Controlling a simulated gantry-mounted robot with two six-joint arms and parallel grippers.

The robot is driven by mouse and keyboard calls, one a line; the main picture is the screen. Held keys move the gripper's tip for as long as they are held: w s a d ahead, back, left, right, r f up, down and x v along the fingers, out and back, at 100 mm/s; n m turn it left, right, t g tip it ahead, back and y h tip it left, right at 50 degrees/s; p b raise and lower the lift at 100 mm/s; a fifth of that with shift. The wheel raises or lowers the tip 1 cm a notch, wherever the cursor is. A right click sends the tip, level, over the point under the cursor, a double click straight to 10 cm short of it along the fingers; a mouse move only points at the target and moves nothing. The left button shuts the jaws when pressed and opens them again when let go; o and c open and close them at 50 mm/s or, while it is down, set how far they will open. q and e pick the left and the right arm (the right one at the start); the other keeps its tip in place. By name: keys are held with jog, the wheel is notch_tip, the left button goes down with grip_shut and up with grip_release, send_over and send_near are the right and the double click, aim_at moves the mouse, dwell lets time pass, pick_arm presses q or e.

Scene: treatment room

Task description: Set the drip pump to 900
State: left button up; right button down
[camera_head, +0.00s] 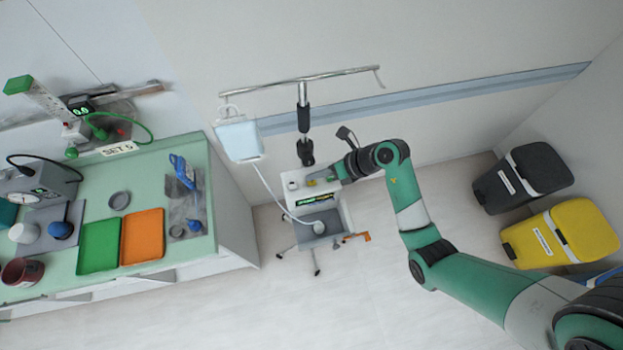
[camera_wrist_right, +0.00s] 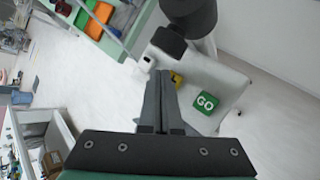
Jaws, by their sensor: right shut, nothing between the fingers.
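The drip pump (camera_head: 318,194) is a white box on a stand pole, with a dark display (camera_head: 316,200) showing green characters too small to read. Its top carries a white knob (camera_head: 292,185) and a yellow button (camera_head: 311,183). In the right wrist view the knob (camera_wrist_right: 146,64), the yellow button (camera_wrist_right: 177,79) and a green GO button (camera_wrist_right: 207,102) show on the pale top. My right gripper (camera_wrist_right: 161,78) is shut and empty, pointing at the pump top. Its fingers partly cover the yellow button; contact cannot be told. My left gripper is not in view.
A drip bag (camera_head: 238,140) hangs from the stand's crossbar (camera_head: 300,80), its tube running down to the stand. A green counter (camera_head: 190,245) with trays stands at left. A black bin (camera_head: 523,178) and a yellow bin (camera_head: 550,233) stand at right. Floor in front is clear.

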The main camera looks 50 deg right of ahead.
aim_at(315, 182)
dwell(0.4)
jog(key=shift+f, duration=0.4)
jog(key=shift+f, duration=0.5)
dwell(0.4)
jog(key=shift+r, duration=0.1)
jog(key=shift+r+p, duration=0.8)
jog(key=shift+p, duration=0.25)
notch_tip(315, 182, up, 5)
jog(key=p, duration=0.6)
jog(key=shift+r, duration=0.1)
